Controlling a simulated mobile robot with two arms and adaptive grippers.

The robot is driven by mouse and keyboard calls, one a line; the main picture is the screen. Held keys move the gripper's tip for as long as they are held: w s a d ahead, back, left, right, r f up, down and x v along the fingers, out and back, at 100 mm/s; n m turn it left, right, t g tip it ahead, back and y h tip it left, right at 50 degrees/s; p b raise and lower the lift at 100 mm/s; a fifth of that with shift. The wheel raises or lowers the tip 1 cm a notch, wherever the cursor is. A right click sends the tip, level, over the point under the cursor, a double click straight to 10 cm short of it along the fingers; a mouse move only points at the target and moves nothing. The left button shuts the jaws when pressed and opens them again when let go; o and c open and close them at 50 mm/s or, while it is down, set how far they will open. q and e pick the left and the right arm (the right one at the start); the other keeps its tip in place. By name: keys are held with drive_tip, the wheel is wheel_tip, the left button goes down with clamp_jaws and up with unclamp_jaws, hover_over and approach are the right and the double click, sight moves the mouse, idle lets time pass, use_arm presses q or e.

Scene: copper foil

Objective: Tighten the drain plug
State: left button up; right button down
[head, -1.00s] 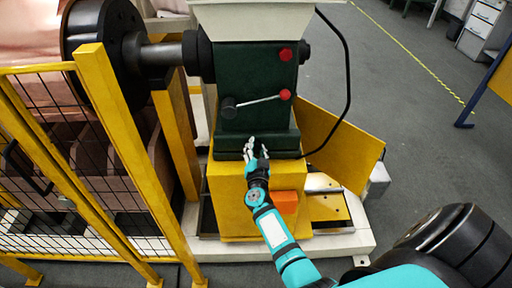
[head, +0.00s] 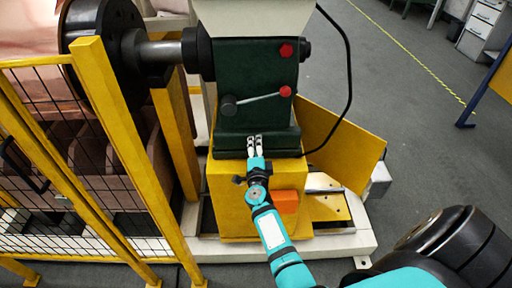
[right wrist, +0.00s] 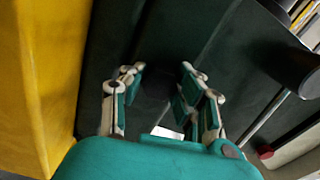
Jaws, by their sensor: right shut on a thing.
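The dark green machine housing (head: 252,85) stands on a yellow base (head: 230,195). My right gripper (head: 254,141) is at the housing's lower ledge, just above the base. In the right wrist view my right gripper (right wrist: 160,75) has its fingers on both sides of a dark, rounded thing, the drain plug (right wrist: 157,88), and is shut on it. The plug is in shadow and hard to tell from the dark housing; in the head view my fingers hide it. I cannot see how far it is screwed in. My left gripper is out of view.
A lever (head: 258,101) with a red knob sticks out above my gripper, and a black cable (head: 347,80) hangs at the right. A yellow mesh fence (head: 115,140) stands left. An orange box (head: 286,201) is on the base. Open floor (head: 400,130) lies right.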

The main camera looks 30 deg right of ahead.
drive_tip(key=shift+f+m, duration=0.1)
drive_tip(key=shift+m, duration=0.8)
